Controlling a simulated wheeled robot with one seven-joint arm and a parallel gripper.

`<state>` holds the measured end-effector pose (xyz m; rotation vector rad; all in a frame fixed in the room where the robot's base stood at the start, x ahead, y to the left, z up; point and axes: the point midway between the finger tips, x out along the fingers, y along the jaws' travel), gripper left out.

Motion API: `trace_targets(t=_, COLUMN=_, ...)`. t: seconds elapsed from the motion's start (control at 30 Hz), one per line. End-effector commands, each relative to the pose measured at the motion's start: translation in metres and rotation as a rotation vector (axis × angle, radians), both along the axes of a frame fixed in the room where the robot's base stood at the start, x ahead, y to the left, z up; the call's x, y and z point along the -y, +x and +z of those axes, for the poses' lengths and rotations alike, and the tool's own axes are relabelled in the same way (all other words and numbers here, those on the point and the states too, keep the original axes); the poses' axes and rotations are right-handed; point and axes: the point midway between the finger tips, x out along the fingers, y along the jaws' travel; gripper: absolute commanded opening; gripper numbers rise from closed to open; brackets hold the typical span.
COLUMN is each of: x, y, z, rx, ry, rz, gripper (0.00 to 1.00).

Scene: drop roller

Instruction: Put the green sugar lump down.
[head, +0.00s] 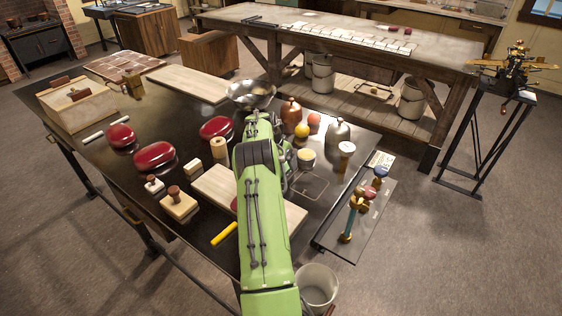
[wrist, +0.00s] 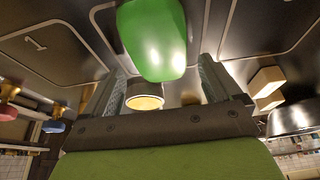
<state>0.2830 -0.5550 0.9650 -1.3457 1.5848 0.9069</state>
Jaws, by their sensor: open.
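The green sugar lump (wrist: 153,40) is a smooth, glossy, rounded block in the wrist view. It appears at the top middle, in front of a black surface with outlined squares, one marked 1. My gripper (wrist: 162,78) is open, with one finger on each side below the lump in the picture. The lump looks clear of both fingers; whether it rests on the surface is hard to tell. In the head view my green arm hides the lump and most of the gripper.
The dark table (head: 110,165) holds red rounded lumps (head: 155,155), a pale board (head: 215,190), a steel bowl (head: 252,93), a yellow-topped cup (head: 306,158) and bottles (head: 338,130) near my arm. A white bucket (head: 318,285) stands below the front edge.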

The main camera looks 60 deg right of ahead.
Motion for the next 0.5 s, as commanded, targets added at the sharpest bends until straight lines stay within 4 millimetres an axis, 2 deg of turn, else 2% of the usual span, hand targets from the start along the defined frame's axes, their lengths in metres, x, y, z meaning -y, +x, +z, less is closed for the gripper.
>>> trace_targets(t=0.1, x=-0.012, y=0.004, z=0.032, rx=0.004, ry=-0.005, rz=0.004, gripper=0.92)
trace_targets(t=0.3, x=-0.032, y=0.007, z=0.08, rx=0.005, ry=-0.005, rz=0.005, gripper=0.92)
trace_targets(t=0.5, x=-0.041, y=0.008, z=0.101, rx=0.002, ry=-0.002, rz=0.002, gripper=0.92)
